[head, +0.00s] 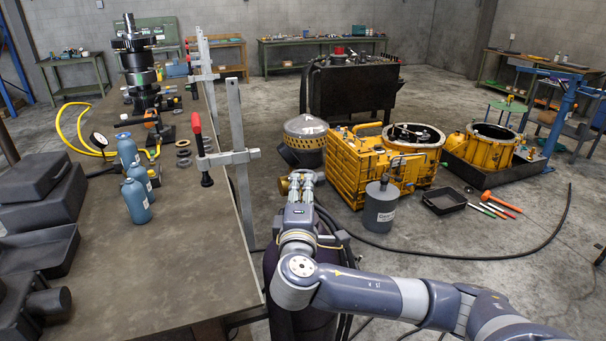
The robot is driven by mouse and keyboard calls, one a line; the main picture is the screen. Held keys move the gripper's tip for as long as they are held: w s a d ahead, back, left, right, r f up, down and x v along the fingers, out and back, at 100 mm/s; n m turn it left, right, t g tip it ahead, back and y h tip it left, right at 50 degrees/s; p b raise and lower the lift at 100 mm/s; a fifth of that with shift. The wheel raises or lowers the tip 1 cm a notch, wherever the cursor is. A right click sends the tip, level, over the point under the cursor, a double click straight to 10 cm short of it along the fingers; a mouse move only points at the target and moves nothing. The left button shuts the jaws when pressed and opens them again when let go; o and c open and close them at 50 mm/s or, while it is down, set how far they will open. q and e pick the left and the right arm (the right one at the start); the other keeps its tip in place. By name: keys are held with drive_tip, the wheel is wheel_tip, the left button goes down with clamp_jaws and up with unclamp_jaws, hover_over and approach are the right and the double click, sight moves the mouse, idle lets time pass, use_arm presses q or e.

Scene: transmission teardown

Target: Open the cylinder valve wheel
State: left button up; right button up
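My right gripper (301,178) is in the middle of the head view, at the end of my arm that comes in from the lower right. It reaches away from me, past the right edge of the workbench. A small brass-coloured part (283,187), which looks like the cylinder's valve, shows at the left side of the fingers. I cannot tell whether the fingers touch it or close around it. A dark cylinder (320,325) stands upright under my arm, largely hidden by it. The valve wheel cannot be made out clearly. My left gripper is not in view.
The workbench (190,255) on the left holds blue bottles (136,201), black cases and a clamp (222,158). Yellow transmission housings (365,170) and a grey canister (380,206) stand beyond my gripper.

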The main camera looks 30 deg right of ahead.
sight(303, 175)
drive_tip(key=p+x, duration=0.1)
drive_tip(key=x, duration=0.5)
clamp_jaws()
